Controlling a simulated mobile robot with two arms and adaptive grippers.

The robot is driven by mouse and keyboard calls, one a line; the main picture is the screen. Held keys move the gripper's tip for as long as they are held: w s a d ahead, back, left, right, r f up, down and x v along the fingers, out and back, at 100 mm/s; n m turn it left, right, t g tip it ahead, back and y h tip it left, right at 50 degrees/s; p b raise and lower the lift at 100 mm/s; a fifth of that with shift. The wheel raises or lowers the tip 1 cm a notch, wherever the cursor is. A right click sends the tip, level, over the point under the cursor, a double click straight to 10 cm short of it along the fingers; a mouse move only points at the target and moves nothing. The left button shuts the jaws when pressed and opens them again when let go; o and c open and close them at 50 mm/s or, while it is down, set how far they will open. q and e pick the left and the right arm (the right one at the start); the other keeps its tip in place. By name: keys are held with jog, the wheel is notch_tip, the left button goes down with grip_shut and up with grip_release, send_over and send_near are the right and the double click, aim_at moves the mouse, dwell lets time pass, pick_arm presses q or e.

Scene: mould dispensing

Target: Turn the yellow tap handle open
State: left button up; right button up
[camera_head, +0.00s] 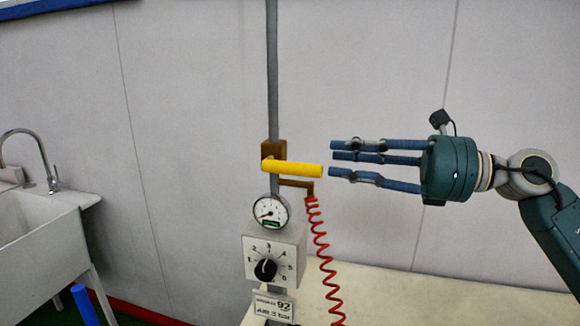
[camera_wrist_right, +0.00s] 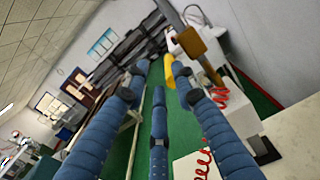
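The yellow tap handle (camera_head: 292,168) is a bar lying nearly level across the brown valve block (camera_head: 272,151) on a vertical grey pipe. My right gripper (camera_head: 334,159) is to the right of the handle. Its blue fingers are spread and point left, with tips close to the handle's free end. In the head view a small gap shows between them. In the right wrist view the yellow handle (camera_wrist_right: 172,72) appears beyond the fingertips (camera_wrist_right: 160,84), near the right finger. Nothing is held. My left gripper is not seen.
Below the handle are a round gauge (camera_head: 270,212), a grey dial box (camera_head: 275,252) and a coiled red hose (camera_head: 325,265). A pale tabletop (camera_head: 430,302) extends to the right. A white sink (camera_head: 40,228) stands at the left, with a blue object (camera_head: 84,305) near it.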

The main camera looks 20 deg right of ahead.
notch_tip(320, 180, down, 2)
jog(key=shift+s+a+b, duration=0.1)
jog(key=shift+s+b, duration=0.05)
jog(key=shift+b, duration=0.7)
jog(key=p, duration=0.5)
send_near(268, 167)
jog(key=x, duration=0.4)
jog(key=w+x, duration=0.1)
jog(key=x, duration=0.1)
jog(key=shift+d, duration=0.35)
jog(key=shift+w+a+f, duration=0.1)
jog(key=shift+w+a, duration=0.15)
jog(key=shift+a, duration=0.2)
jog(key=shift+f, duration=0.1)
grip_shut()
